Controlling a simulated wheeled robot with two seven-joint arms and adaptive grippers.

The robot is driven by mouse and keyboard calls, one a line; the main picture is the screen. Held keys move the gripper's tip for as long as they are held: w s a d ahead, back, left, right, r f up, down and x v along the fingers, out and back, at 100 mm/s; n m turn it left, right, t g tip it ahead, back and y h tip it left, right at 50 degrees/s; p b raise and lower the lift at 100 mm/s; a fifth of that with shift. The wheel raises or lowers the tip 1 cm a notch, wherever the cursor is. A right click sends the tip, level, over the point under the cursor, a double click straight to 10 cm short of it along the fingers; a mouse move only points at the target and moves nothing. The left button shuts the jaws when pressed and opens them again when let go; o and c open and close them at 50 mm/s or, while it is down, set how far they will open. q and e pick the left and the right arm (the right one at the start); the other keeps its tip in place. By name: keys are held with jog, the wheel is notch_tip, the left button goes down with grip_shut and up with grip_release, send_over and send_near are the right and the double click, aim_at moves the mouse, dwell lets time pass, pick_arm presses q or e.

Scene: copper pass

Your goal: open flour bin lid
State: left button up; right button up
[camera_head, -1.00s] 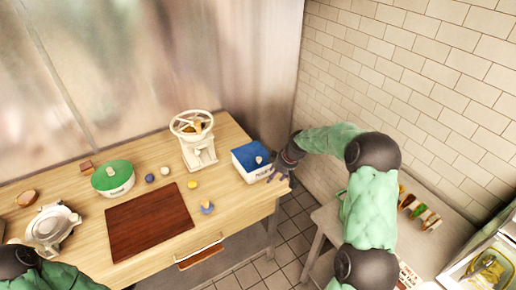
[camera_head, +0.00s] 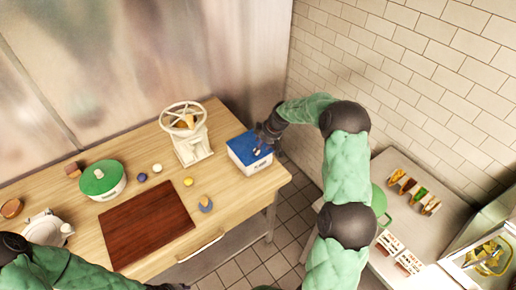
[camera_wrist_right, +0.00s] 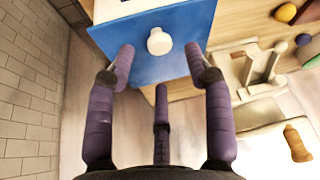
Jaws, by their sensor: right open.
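The flour bin (camera_head: 246,167) is a white box with a blue lid (camera_head: 240,146), at the right end of the wooden table. The lid is on it. In the right wrist view the blue lid (camera_wrist_right: 135,72) carries a round white knob (camera_wrist_right: 159,41). My right gripper (camera_head: 260,146) is over the lid; in the wrist view its fingers (camera_wrist_right: 159,56) are open and apart, with the knob between and just beyond the tips. I cannot tell whether they touch the lid.
A white hand-wheel mill (camera_head: 191,140) stands left of the bin. A green-lidded pot (camera_head: 102,180), a dark red board (camera_head: 147,224) and several small round items share the table. A side table (camera_head: 400,162) with a rack of coloured items (camera_head: 414,192) is at right, beside a tiled wall.

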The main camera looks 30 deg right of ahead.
jog(key=shift+x, duration=2)
grip_shut()
